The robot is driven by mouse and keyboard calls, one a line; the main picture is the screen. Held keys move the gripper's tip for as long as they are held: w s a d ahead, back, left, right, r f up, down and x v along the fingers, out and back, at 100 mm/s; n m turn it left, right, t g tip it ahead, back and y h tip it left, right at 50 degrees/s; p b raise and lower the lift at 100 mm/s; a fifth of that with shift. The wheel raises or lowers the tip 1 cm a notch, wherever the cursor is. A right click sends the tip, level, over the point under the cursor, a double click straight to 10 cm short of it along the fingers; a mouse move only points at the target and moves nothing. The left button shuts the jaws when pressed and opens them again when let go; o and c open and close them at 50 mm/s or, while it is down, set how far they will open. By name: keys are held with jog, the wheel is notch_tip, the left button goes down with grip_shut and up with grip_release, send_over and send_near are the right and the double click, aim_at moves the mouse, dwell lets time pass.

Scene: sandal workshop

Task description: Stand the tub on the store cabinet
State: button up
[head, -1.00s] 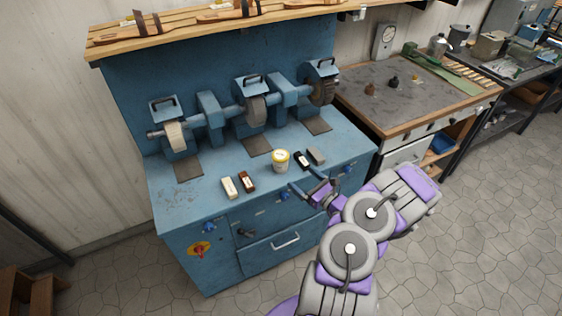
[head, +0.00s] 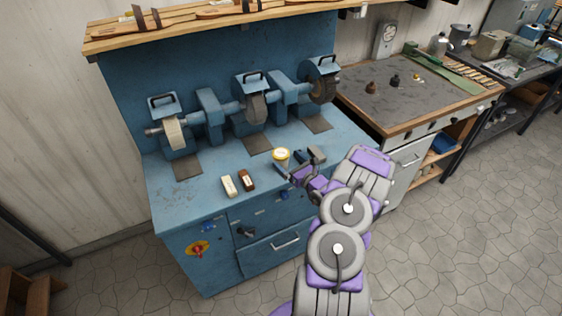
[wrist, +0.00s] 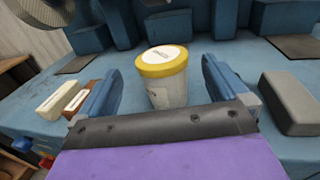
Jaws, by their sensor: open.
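The tub (head: 281,156) is a small white container with a yellow-rimmed lid. It stands upright on the blue bench top of the grinding machine. In the wrist view the tub (wrist: 165,77) stands between and slightly beyond my two blue fingertips, and its label is partly turned away. My gripper (head: 288,170) is open and reaches toward the tub from the front right, with a finger (wrist: 103,93) on each side and gaps to the tub. In the head view the gripper hides the tub's lower part. I cannot tell which piece of furniture is the store cabinet.
A cream block (head: 228,185) and a brown block (head: 247,180) lie left of the tub. A grey block (head: 316,153) lies to its right. Grinding wheels (head: 256,108) stand behind. A grey-topped workbench (head: 400,100) stands at the right, with some clear surface.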

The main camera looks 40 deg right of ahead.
aim_at(281, 153)
jog(key=shift+w+d+b, duration=0.15)
jog(key=shift+w+b, duration=0.15)
jog(key=shift+w, duration=1)
jog(key=shift+w+d+b, duration=0.1)
jog(key=shift+w+b, duration=0.2)
jog(key=shift+w, duration=1)
jog(key=shift+c, duration=0.4)
jog(key=c, duration=1.3)
jog(key=shift+r, duration=0.15)
